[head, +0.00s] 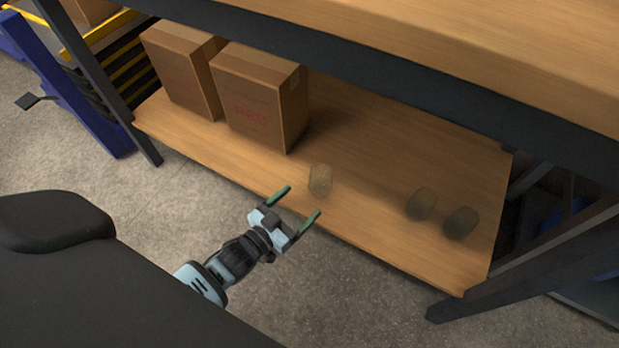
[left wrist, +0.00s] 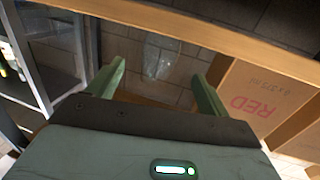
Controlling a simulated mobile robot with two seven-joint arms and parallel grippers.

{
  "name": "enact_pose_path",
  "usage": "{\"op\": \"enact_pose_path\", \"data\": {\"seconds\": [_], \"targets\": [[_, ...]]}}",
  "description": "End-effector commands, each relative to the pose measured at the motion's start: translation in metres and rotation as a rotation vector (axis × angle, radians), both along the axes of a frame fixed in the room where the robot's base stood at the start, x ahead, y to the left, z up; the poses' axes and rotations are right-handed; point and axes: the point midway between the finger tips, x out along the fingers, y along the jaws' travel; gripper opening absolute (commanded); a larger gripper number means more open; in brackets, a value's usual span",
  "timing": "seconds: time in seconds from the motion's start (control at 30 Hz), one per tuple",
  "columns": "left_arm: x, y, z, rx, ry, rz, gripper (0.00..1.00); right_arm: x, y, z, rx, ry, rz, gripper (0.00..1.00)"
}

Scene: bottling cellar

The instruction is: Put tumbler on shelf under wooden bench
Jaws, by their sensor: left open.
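A clear tumbler (head: 320,179) stands on the wooden shelf (head: 365,215) under the bench, near its front edge. My left gripper (head: 303,201) is open and empty at that edge, its fingers pointing at this tumbler, which is just beyond the fingertips. In the left wrist view the tumbler (left wrist: 161,60) shows faintly between the two green fingers. Two more tumblers stand farther right on the shelf, one (head: 421,203) beside the other (head: 460,222). The wooden bench (head: 480,45) is above. My right gripper is not in view.
Two cardboard boxes, one (head: 180,68) behind the other (head: 258,98), stand on the shelf's left part. Dark metal legs (head: 530,262) bound the shelf at the right. The shelf between the near tumbler and the pair is clear.

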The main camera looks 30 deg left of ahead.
Motion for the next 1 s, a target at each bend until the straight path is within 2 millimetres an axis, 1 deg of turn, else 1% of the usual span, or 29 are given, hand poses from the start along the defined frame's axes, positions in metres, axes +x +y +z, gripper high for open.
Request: {"op": "enact_pose_path", "data": {"seconds": [0.03, 0.1, 0.3, 0.77, 1.0], "targets": [[-0.009, 0.002, 0.002, 0.000, 0.001, 0.000, 0.79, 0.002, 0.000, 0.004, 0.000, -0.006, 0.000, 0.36], [-0.017, 0.005, 0.002, -0.001, 0.001, 0.001, 0.79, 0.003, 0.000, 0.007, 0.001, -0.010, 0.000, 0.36], [-0.030, 0.008, 0.002, -0.001, 0.000, 0.001, 0.79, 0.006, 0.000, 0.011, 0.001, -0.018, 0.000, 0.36], [-0.031, 0.008, 0.001, -0.001, 0.000, 0.001, 0.79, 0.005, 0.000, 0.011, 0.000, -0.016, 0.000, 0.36], [-0.031, 0.008, 0.002, -0.001, 0.000, 0.001, 0.79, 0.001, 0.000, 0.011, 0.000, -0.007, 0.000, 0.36]]}}
